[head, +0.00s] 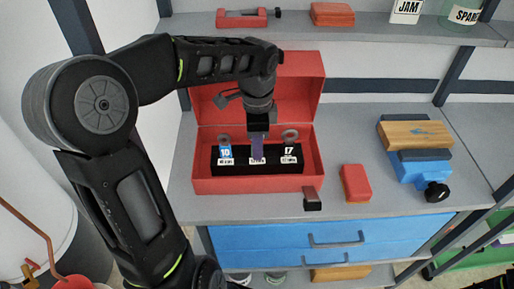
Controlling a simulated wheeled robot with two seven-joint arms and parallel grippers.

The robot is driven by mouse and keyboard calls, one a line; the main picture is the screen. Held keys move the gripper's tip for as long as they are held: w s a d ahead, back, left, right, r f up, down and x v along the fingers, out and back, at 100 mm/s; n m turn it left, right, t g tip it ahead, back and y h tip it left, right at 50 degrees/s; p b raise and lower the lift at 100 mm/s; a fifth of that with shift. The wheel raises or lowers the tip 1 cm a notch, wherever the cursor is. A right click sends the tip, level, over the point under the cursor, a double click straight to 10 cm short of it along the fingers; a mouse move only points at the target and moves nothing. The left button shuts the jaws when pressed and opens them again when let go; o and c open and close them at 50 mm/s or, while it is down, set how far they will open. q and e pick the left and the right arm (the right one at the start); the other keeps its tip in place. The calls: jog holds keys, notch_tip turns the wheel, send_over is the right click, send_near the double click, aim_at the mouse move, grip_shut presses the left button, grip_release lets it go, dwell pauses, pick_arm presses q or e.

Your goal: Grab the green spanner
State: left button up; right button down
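An open red toolbox (205,186) stands on the grey workbench. A black rack (236,165) inside it holds upright spanners. I see no spanner that is clearly green. My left gripper (258,130) points down over the middle spanner, at or just above its top. I cannot tell whether its fingers are closed on it. My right gripper is not in view.
The raised red lid (306,95) stands behind my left gripper. A red block (355,183) lies right of the toolbox. A wood-topped block (415,133) and a blue vise-like tool (410,172) stand further right. A shelf (370,30) runs above. Bare bench lies between these items.

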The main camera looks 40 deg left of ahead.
pick_arm(q)
grip_shut()
jog(key=shift+r, duration=0.1)
dwell(0.5)
notch_tip(320, 180, up, 10)
jog(key=shift+f+p, duration=0.1)
jog(key=shift+p, duration=0.25)
dwell(0.5)
